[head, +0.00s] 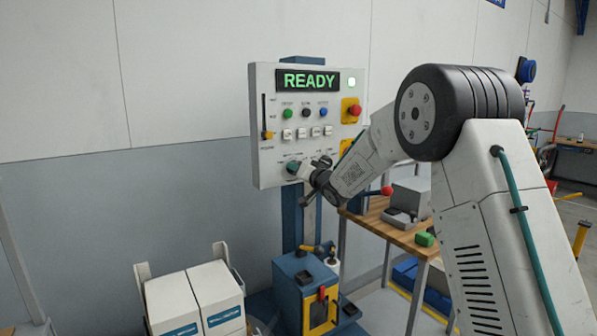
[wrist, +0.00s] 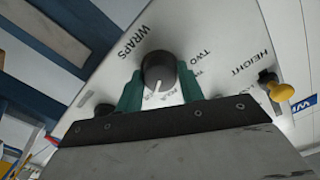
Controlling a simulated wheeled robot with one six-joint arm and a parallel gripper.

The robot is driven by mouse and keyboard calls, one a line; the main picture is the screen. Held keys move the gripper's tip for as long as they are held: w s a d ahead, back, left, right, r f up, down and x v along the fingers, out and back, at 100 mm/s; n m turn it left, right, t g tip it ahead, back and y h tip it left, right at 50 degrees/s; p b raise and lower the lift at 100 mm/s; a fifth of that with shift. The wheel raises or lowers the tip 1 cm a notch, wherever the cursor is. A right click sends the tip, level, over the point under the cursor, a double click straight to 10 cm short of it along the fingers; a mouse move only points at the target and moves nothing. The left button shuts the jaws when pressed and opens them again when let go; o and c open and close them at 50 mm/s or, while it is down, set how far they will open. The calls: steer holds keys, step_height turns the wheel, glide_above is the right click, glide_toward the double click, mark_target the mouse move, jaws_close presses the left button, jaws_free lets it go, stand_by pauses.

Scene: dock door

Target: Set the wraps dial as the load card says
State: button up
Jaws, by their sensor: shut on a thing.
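The wraps dial (wrist: 158,72) is a dark round knob with a white pointer line, on a pale panel under the word WRAPS in the wrist view. My gripper (wrist: 160,88) has its teal fingers on either side of the knob and is shut on it. The pointer aims toward the bottom of the picture, at small lettering too blurred to read; the word TWO is up and right of the knob. In the head view my gripper (head: 296,169) is at the lower part of the control panel (head: 266,175), hiding the dial. I cannot make out the load card.
The panel's display (head: 309,81) reads READY above a red stop button (head: 354,110), small buttons and a slider. A yellow knob (wrist: 281,88) stands near the word HEIGHT, right of my gripper. Boxes (head: 195,300) stand below left; a wooden bench (head: 380,226) is behind my arm.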

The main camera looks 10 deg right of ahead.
steer(key=shift+f, duration=0.1)
steer(key=o, duration=1)
steer(key=v, duration=0.8)
